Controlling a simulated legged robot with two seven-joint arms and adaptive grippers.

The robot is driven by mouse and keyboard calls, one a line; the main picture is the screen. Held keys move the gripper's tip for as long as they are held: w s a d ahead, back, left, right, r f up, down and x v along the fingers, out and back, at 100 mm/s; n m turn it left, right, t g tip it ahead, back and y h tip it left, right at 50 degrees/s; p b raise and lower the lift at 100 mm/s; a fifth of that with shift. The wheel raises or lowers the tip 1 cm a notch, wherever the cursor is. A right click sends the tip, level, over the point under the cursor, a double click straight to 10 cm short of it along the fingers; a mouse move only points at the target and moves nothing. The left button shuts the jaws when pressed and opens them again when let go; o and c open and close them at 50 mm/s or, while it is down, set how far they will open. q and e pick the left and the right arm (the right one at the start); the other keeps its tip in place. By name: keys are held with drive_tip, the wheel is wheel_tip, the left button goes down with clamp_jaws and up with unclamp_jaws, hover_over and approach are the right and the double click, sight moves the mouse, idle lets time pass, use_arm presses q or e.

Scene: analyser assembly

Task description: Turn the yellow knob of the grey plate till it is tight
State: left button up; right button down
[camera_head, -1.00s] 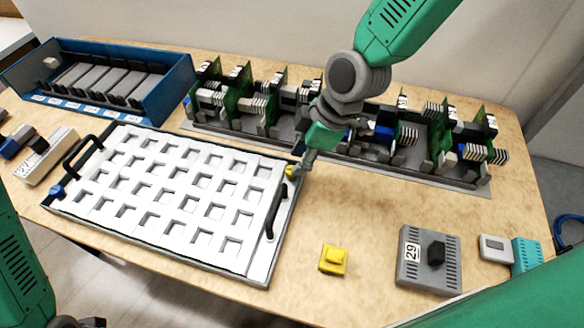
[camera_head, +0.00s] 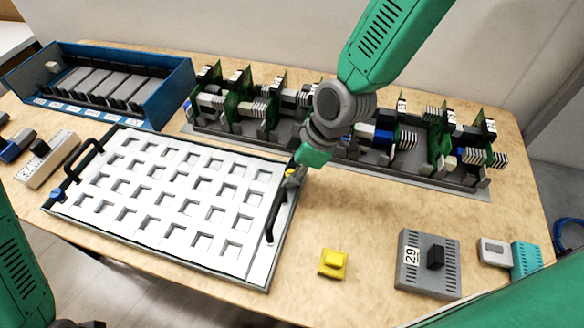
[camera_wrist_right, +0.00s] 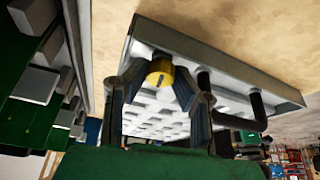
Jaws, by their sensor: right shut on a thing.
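The grey plate (camera_head: 268,268), with a white grid of square holes, lies on the left half of the table. Its yellow knob (camera_head: 289,172) sits at the far right corner, partly covered by my right gripper (camera_head: 292,176) in the head view. In the right wrist view the yellow knob (camera_wrist_right: 159,74) shows between the two fingers of my right gripper (camera_wrist_right: 160,77), at the corner of the plate (camera_wrist_right: 230,72). The right gripper is shut on the knob. Of my left arm only a part shows at the lower left, and its gripper is out of frame.
A black handle (camera_head: 275,215) stands close beside the gripper. A row of circuit boards (camera_head: 385,150) lies behind it. A blue bin (camera_head: 160,95) is at the back left. A yellow block (camera_head: 333,263) and a grey module (camera_head: 428,280) lie to the right, with bare table between.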

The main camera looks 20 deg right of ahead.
drive_tip(key=shift+r+m+t+p, duration=0.25)
drive_tip(key=shift+m+p, duration=0.35)
drive_tip(key=shift+m, duration=0.4)
drive_tip(key=shift+f+m, duration=0.15)
drive_tip(key=shift+m, duration=0.15)
drive_tip(key=c, duration=1.6)
unclamp_jaws()
drive_tip(key=shift+h, duration=0.3)
drive_tip(key=v, duration=1.1)
drive_tip(key=shift+s+d+r, duration=0.15)
drive_tip(key=shift+d+r, duration=0.05)
drive_tip(key=shift+r, duration=0.15)
